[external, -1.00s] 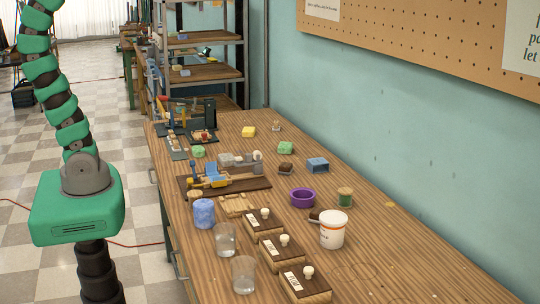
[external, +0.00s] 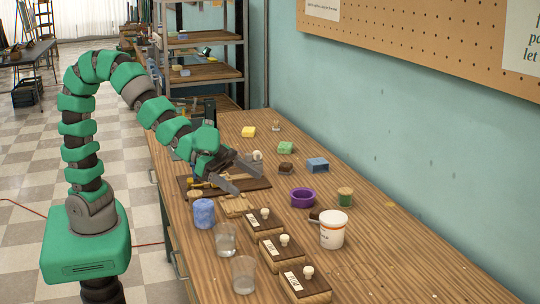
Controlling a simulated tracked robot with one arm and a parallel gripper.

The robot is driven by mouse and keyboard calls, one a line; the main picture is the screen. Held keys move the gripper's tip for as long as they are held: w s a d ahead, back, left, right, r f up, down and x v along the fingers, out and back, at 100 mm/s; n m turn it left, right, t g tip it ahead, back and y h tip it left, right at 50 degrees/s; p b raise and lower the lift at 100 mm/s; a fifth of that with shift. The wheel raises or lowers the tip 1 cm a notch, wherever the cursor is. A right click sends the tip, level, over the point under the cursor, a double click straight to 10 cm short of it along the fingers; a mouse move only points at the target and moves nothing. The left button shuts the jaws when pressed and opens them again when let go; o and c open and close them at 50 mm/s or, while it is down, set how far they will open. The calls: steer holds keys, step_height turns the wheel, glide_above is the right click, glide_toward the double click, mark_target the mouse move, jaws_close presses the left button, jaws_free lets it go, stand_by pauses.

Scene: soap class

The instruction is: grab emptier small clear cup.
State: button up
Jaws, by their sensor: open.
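Two small clear cups stand upright near the table's left edge. The farther cup (external: 225,239) is behind the blue-purple-free front area, and the nearer cup (external: 244,275) is closer to the camera. Both seem to hold some clear liquid, and I cannot tell which is emptier. My gripper (external: 247,180) is open and empty, with its fingers pointing right. It is over the far wooden board, beyond both cups and apart from them.
A blue cylinder (external: 203,213) stands just beyond the farther cup. Several dark-topped blocks with white knobs (external: 282,250) lie right of the cups. A white tub (external: 333,230), a purple bowl (external: 303,197) and a green jar (external: 345,197) stand farther right. The front right tabletop is clear.

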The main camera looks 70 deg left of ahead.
steer(key=s+d+f+m+g+h+b, duration=0.25)
steer(key=s+d+f, duration=0.35)
steer(key=s+f, duration=0.35)
steer(key=p, duration=0.2)
glide_toward(252, 273)
steer(key=shift+w+d+f+n+y, duration=0.15)
steer(key=shift+w+d+f, duration=0.1)
steer(key=shift+d, duration=0.15)
steer(key=shift+w+d+f+y, duration=0.15)
steer(key=shift+w+d+f, duration=0.1)
steer(key=shift+d, duration=0.15)
steer(key=shift+w+d+f+n+y, duration=0.1)
steer(key=shift+w+d+f+y, duration=0.05)
steer(key=shift+w+d, duration=0.2)
steer(key=shift+s+d+r+b+x, duration=0.1)
steer(key=shift+b+x, duration=0.25)
steer(key=shift+x, duration=1.1)
steer(key=shift+s+d+r+b+x, duration=0.1)
steer(key=shift+b+x, duration=0.2)
steer(key=shift+x, duration=1.15)
steer(key=c, duration=1.1)
